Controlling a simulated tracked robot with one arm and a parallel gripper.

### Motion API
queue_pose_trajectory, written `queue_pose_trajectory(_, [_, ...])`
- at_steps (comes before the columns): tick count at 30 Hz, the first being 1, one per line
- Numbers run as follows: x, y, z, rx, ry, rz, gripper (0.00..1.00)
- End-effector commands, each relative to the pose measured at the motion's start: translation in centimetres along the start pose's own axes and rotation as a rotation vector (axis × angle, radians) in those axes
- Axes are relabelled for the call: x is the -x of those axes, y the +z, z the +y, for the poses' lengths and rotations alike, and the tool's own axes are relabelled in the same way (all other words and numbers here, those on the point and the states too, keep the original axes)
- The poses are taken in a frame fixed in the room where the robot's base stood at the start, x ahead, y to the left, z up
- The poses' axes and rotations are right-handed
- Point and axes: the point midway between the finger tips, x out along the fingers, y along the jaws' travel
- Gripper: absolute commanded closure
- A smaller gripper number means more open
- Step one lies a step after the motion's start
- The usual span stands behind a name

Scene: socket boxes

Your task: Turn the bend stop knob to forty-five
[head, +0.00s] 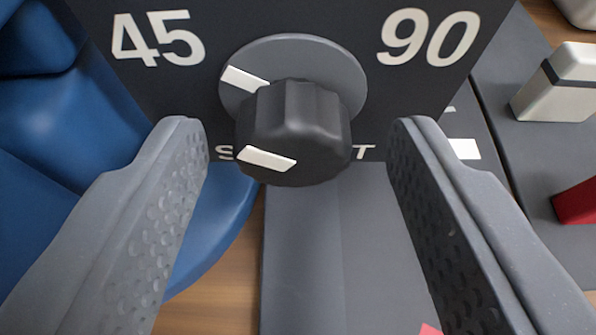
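The bend stop knob (298,128) is a dark, ridged knob on a round grey disc (335,65), set on a black panel (270,20). The panel has a white "45" (158,38) at upper left and a white "90" (428,37) at upper right. A white mark on the disc and a white mark on the knob's front face both lie on the left side, toward the 45. My gripper (296,135) is open, with one finger on each side of the knob and a gap on both sides. Lettering below the knob is partly hidden.
Blue curved parts (60,120) stand at the left. A grey bar (320,260) runs below the knob. A white-and-dark block (560,82) and a red piece (577,203) are at the right. Wooden surface (225,285) shows beneath.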

Motion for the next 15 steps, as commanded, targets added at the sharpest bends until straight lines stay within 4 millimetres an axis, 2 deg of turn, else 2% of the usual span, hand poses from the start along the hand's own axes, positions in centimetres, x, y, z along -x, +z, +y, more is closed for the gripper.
queue_pose_trajectory(8, [0.3, -0.2, -0.1, 0.0, -0.002, 0.003, 0.5])
queue_pose_trajectory(15, [3.0, -0.3, -0.3, -0.001, -0.005, 0.005, 0.5])
